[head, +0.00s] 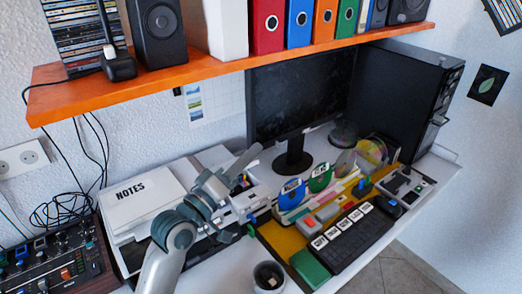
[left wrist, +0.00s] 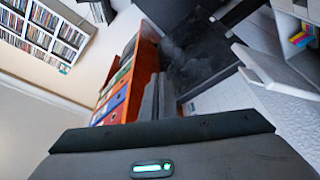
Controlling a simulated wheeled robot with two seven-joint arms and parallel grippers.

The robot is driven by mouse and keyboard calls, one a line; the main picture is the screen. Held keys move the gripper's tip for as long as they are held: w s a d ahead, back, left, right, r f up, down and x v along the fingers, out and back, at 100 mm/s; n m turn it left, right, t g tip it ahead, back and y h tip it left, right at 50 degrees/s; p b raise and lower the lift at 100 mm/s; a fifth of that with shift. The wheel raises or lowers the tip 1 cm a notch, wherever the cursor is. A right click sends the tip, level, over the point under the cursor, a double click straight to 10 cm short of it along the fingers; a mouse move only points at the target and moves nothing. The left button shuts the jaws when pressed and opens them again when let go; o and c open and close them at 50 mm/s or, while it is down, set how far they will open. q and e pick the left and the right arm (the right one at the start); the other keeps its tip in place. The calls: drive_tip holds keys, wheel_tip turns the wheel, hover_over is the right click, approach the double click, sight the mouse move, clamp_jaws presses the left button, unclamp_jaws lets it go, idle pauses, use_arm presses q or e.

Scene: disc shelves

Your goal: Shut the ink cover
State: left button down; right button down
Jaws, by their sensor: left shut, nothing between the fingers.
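The white printer (head: 128,240) stands on the desk at the left, with a white block marked NOTES on it. My left arm reaches over its right part, and my left gripper (head: 247,161) is near that end, shut and empty. In the left wrist view a white flap (left wrist: 278,70), probably the ink cover, stands tilted out. Coloured ink pieces (left wrist: 302,39) show in an opening beside it, so the cover looks open. In the head view my arm hides much of this area. I cannot tell whether the gripper touches the cover. My right gripper is not in view.
An orange shelf (head: 200,66) with binders and speakers hangs above. A monitor (head: 298,95) and black computer tower (head: 405,95) stand behind. A keyboard (head: 350,240), disc holders and a dark cup (head: 268,275) lie to the right. An audio mixer (head: 60,265) is at the far left.

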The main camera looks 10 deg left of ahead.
use_arm(q)
drive_tip(key=shift+s+d+r, duration=0.15)
drive_tip(key=shift+d+r, duration=0.25)
drive_tip(key=shift+d, duration=0.25)
drive_tip(key=shift+s+d+r, duration=0.1)
drive_tip(key=shift+d+r, duration=0.3)
drive_tip(key=shift+d, duration=0.2)
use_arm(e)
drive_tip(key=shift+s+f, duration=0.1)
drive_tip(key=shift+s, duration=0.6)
use_arm(q)
drive_tip(key=shift+f, duration=0.1)
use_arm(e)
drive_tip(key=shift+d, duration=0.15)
